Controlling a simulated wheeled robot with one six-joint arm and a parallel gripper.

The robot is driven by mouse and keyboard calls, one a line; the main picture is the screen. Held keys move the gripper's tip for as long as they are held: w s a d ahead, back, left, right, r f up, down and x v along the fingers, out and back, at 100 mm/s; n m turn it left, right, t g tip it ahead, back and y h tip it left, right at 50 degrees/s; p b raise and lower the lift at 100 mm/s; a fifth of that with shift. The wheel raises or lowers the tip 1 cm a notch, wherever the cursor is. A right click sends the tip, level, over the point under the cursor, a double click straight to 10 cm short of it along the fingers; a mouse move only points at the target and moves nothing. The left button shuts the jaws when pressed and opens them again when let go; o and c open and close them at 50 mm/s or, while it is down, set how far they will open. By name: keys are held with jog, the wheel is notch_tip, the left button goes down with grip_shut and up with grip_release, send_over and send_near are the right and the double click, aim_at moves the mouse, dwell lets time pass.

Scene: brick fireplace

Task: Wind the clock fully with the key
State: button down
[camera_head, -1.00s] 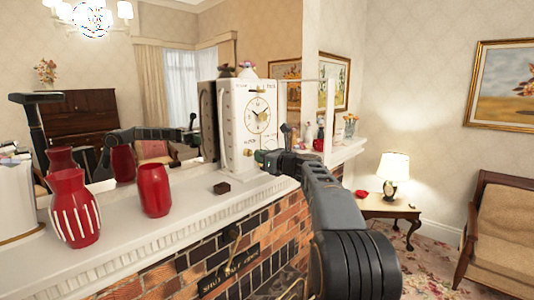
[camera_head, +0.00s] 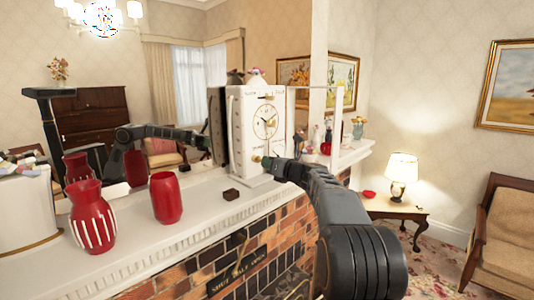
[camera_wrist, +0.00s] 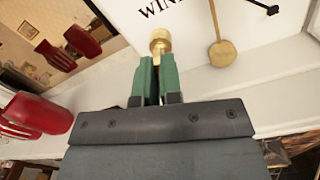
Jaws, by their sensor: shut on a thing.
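The tall white clock (camera_head: 243,135) stands upright on the mantel, with a round dial (camera_head: 265,122) on its front. My gripper (camera_head: 268,162) is at the lower part of the clock's front, below the dial. In the wrist view its green fingers (camera_wrist: 155,80) are shut on a brass key (camera_wrist: 160,42), whose rounded end shows beyond the fingertips, against the white face under lettering starting "WIN". The fingers hide the rest of the key, and I cannot tell how deep it sits. A brass pendulum-like disc (camera_wrist: 222,52) is right of it.
A red vase (camera_head: 166,198) and a striped red vase (camera_head: 90,217) stand farther left. A mirror behind reflects my arm. Small ornaments (camera_head: 328,138) stand to the right.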

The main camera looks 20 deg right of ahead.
jog(key=shift+m+p, duration=0.4)
jog(key=shift+m, duration=0.2)
jog(key=shift+r+m+p, duration=0.2)
jog(key=shift+m+p, duration=0.2)
jog(key=shift+p, duration=0.3)
jog(key=m+p, duration=0.2)
jog(key=p, duration=0.1)
jog(key=shift+m, duration=0.4)
jog(key=shift+f+m+p, duration=0.1)
jog(key=shift+m+p, duration=0.4)
jog(key=shift+p, duration=0.2)
jog(key=shift+f, duration=0.1)
